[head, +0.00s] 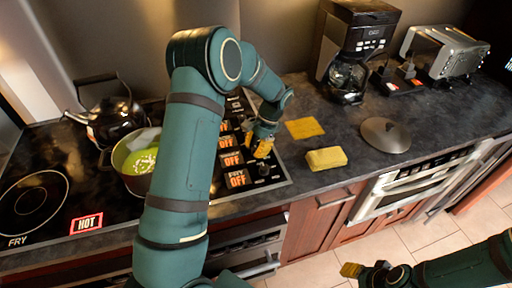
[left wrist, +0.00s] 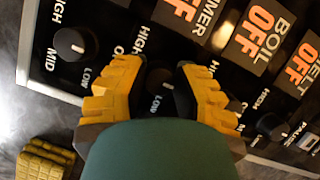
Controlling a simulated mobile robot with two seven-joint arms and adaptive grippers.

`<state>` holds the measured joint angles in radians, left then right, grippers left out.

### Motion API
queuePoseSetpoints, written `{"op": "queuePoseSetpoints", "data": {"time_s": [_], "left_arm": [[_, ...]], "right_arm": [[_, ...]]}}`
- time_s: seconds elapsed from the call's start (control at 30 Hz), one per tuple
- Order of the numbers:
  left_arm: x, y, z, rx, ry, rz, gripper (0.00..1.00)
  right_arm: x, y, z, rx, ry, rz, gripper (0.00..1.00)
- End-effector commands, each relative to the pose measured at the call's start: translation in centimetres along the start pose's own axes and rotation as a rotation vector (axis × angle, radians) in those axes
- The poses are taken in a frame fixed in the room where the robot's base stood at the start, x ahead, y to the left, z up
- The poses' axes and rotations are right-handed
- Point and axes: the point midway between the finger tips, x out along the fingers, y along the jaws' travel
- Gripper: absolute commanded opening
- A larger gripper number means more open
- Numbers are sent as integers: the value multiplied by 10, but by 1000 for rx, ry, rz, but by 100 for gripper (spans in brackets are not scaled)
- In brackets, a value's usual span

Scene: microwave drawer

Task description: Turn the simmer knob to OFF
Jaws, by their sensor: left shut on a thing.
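The stove's control panel (head: 278,178) has several small displays beside a column of black knobs. My left gripper (head: 263,147) reaches down over the panel. In the left wrist view its yellow fingers (left wrist: 160,90) are shut on the simmer knob (left wrist: 157,103), one on each side. The knob is partly hidden by the fingers and wrist. The simmer display (left wrist: 187,14) is cut off at the top there; in the head view the second-nearest display (head: 231,160) reads OFF in orange. My right gripper (head: 352,270) is low at the right, its opening unclear.
Another knob (left wrist: 75,43) sits left of the gripped one and another (left wrist: 271,125) right of it. A green-filled pot (head: 137,160) and a kettle (head: 112,120) stand left. A yellow sponge (head: 326,158) and a lid (head: 385,134) lie on the counter right.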

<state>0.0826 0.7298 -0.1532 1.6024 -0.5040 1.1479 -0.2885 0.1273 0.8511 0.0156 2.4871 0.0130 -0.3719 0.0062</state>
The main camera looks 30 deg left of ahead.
Motion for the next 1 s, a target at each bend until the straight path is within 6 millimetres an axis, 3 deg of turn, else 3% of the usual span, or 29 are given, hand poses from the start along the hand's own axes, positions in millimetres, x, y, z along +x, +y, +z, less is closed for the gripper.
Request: {"op": "queuePoseSetpoints", "data": {"time_s": [0.3, 0.33, 0.4, 0.77, 1.0], "left_arm": [[3, 1, 1, -1, -6, 5, 0], [3, 1, 1, -1, -6, 4, 42], [2, 1, 1, -1, -5, 4, 61], [-2, 0, 0, 0, -1, 1, 61], [-38, 0, -1, -2, 4, -1, 61]], "right_arm": [[0, 0, 0, 0, 0, 0, 47], [0, 0, 0, 0, 0, 0, 47], [0, 0, 0, 0, 0, 0, 47], [0, 0, 0, -1, 0, 0, 47], [0, 0, 0, 0, 0, 0, 47]]}}
